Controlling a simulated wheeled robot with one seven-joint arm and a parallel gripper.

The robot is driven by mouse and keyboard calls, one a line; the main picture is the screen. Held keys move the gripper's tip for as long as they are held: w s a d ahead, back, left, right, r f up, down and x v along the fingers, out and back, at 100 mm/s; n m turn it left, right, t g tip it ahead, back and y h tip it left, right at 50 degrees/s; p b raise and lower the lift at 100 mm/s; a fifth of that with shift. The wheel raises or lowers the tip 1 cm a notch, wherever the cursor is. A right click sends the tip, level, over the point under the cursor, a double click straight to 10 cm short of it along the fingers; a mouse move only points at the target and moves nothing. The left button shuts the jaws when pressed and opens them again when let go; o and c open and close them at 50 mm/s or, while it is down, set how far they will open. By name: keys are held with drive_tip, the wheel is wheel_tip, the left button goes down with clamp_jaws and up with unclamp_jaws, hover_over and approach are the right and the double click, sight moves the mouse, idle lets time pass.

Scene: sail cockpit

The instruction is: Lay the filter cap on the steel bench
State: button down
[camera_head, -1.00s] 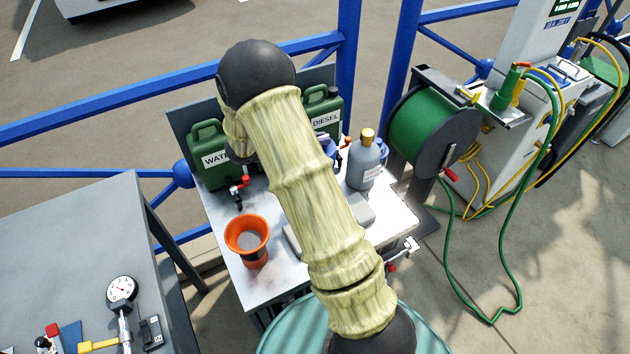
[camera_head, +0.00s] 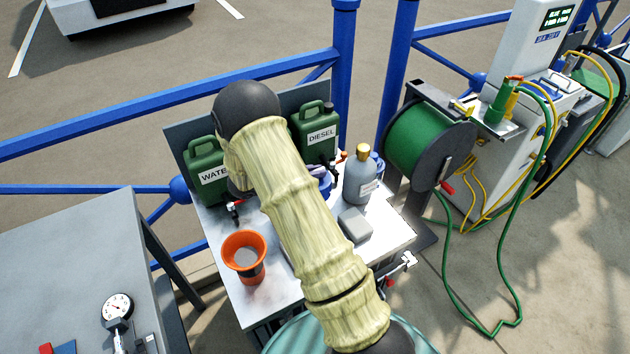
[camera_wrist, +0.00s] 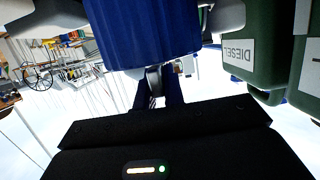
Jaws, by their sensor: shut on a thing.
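A blue ribbed part, which looks like the filter cap (camera_wrist: 145,30), fills the top middle of the wrist view. My gripper (camera_wrist: 150,45) is shut on it, with grey fingers at its left and right. In the head view my arm hides the gripper and most of what it holds. A small blue patch (camera_head: 320,180) shows at the arm's right edge; I cannot tell if it is the cap. The steel bench (camera_head: 275,296) has a bare, shiny front strip. I cannot see whether the cap touches anything below.
On the bench stand a green water can (camera_head: 205,165), a green diesel can (camera_head: 315,130), an orange funnel-like cup (camera_head: 244,255), a grey bottle (camera_head: 360,180) and a grey block (camera_head: 355,225). A hose reel (camera_head: 430,145) stands right. A grey table (camera_head: 75,255) stands left.

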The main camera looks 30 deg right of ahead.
drive_tip(key=shift+f, duration=1.8)
drive_tip(key=shift+f, duration=0.15)
drive_tip(key=c, duration=1.5)
unclamp_jaws()
drive_tip(key=b+v, duration=0.1)
drive_tip(key=v, duration=1.1)
